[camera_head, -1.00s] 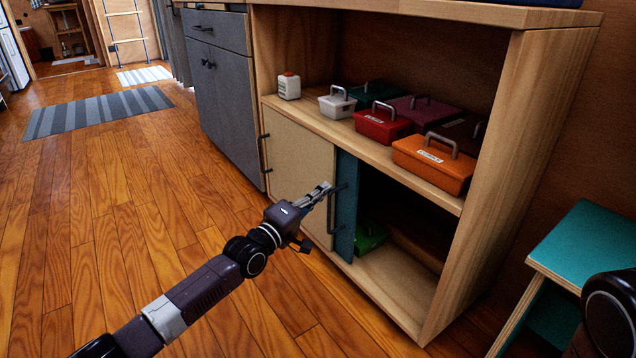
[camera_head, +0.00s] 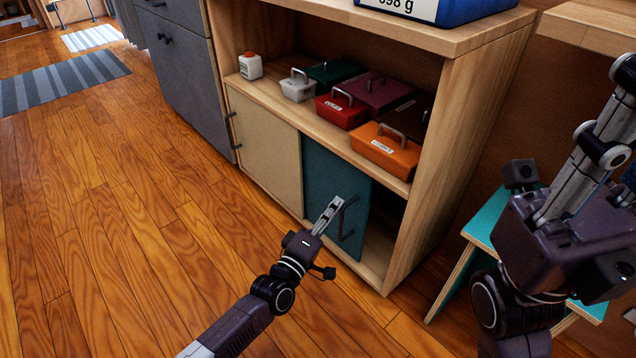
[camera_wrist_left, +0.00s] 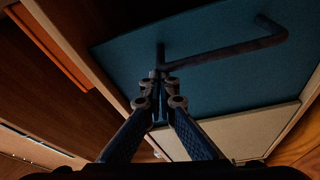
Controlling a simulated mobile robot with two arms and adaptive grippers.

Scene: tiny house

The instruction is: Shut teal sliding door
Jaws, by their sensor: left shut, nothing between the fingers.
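The teal sliding door (camera_head: 322,170) covers much of the right part of the cabinet's lower level. A dark gap (camera_head: 388,212) shows between its right edge and the cabinet's right side. Its dark bar handle (camera_head: 347,218) also shows in the left wrist view (camera_wrist_left: 230,48). My left gripper (camera_head: 333,204) is shut and empty, its tips at the handle's near side. In the left wrist view the fingertips (camera_wrist_left: 160,78) are at one end of the handle; I cannot tell whether they touch. My right gripper (camera_head: 605,140) is raised close to the camera, its fingertips unclear.
A cream door panel (camera_head: 262,145) is left of the teal one. Several toolboxes, such as the orange one (camera_head: 385,152), stand on the shelf above. A teal stool (camera_head: 485,225) is at the right, partly behind my right arm. The wooden floor at left is clear.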

